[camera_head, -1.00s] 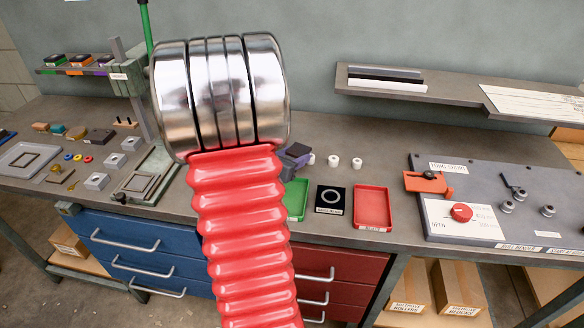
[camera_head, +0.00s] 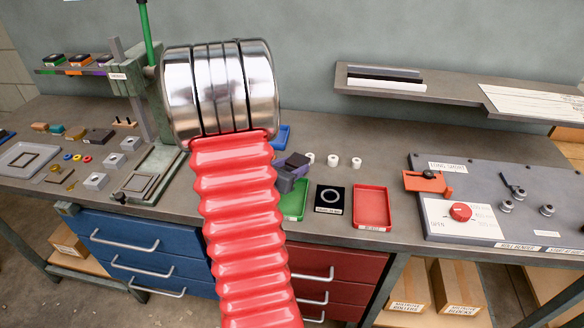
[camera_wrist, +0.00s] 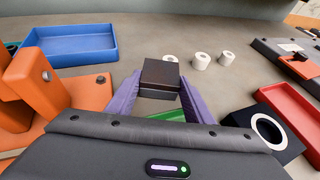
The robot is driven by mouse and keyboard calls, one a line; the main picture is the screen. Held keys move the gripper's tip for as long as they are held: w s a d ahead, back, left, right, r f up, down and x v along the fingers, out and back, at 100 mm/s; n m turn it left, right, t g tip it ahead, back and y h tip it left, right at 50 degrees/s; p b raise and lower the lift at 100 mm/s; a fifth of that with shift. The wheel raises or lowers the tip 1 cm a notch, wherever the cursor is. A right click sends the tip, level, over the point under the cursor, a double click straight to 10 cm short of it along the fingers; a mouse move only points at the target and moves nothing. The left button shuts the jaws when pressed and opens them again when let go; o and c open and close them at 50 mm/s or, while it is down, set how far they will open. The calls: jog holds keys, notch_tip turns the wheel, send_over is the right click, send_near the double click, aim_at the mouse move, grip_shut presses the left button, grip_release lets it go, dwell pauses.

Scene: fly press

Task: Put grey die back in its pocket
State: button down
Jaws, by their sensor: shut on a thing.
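My gripper (camera_wrist: 152,98) has purple fingers and is shut on a dark grey block (camera_wrist: 160,76), which I take to be the grey die. In the head view the block (camera_head: 297,160) shows just right of my red arm, above the bench near the green tray (camera_head: 296,200). The block appears level and clear of the bench. Its underside is hidden. I cannot tell which place is its pocket. Several small blocks stand at the back left of the bench, among them a dark one (camera_head: 99,137).
A blue tray (camera_wrist: 70,45) and an orange bracket (camera_wrist: 40,85) lie left in the wrist view. Several white rings (camera_wrist: 201,61) stand behind. A black ringed block (camera_head: 330,199) and red tray (camera_head: 372,207) are right. The green press (camera_head: 150,85) stands left of my arm.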

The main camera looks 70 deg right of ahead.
jog(key=c, duration=0.9)
grip_release()
jog(key=shift+r, duration=0.1)
jog(key=shift+w+a+r, duration=0.1)
jog(key=shift+a, duration=0.2)
jog(key=v, duration=1.1)
jog(key=shift+a, duration=0.15)
